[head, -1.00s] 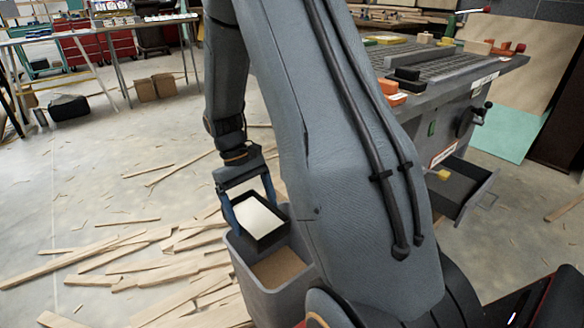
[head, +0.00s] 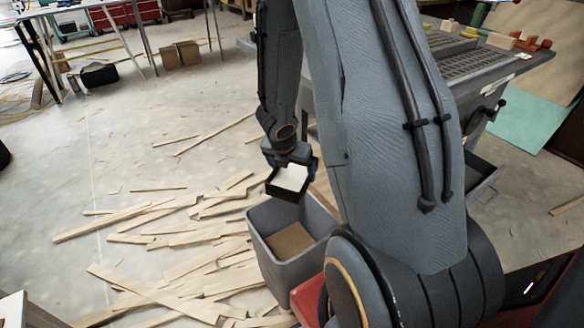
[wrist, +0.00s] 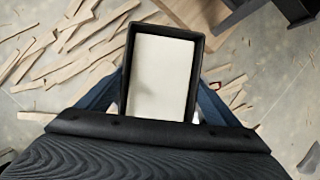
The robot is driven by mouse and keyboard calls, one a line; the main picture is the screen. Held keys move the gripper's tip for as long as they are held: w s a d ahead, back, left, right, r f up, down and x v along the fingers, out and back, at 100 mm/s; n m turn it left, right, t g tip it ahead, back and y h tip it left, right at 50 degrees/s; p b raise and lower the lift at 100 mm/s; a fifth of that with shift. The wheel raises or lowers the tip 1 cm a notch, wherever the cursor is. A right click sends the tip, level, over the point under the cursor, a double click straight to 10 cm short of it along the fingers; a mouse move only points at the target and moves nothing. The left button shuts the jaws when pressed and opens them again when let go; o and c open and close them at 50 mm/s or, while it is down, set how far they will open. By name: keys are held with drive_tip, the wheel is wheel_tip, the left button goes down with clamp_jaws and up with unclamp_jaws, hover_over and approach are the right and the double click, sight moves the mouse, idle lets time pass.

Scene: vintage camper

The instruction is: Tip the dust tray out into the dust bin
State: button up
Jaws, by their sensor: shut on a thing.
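The dust tray (head: 289,179) is a small black open box with a pale inside. My gripper (head: 291,165) is shut on it and holds it in the air. The wrist view looks straight into the tray (wrist: 161,75), with a blue finger at each side; the inside is an even cream colour, and I cannot tell dust from floor. The dust bin (head: 270,262) is a grey open-topped box below the tray, with a flat brown area inside. In the head view the tray shows just beyond the bin's far rim; its exact height and tilt are unclear.
Wooden offcuts (head: 190,262) lie scattered on the concrete floor left of the bin. A grey machine table (head: 470,62) with wooden pieces on top stands at the right. Brown boxes (head: 181,54) and a black bag (head: 99,75) sit at the back left.

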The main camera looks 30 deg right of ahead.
drive_tip(key=shift+s+a+r+n+p, duration=0.2)
drive_tip(key=shift+s+a+n+p, duration=0.35)
drive_tip(key=shift+n, duration=0.35)
drive_tip(key=p, duration=0.2)
drive_tip(key=shift+w+a+p, duration=0.15)
drive_tip(key=shift+w+p, duration=0.05)
drive_tip(key=shift+p, duration=0.2)
drive_tip(key=p, duration=0.2)
drive_tip(key=shift+a+f+p, duration=0.1)
drive_tip(key=shift+f+p, duration=0.15)
drive_tip(key=shift+p, duration=0.05)
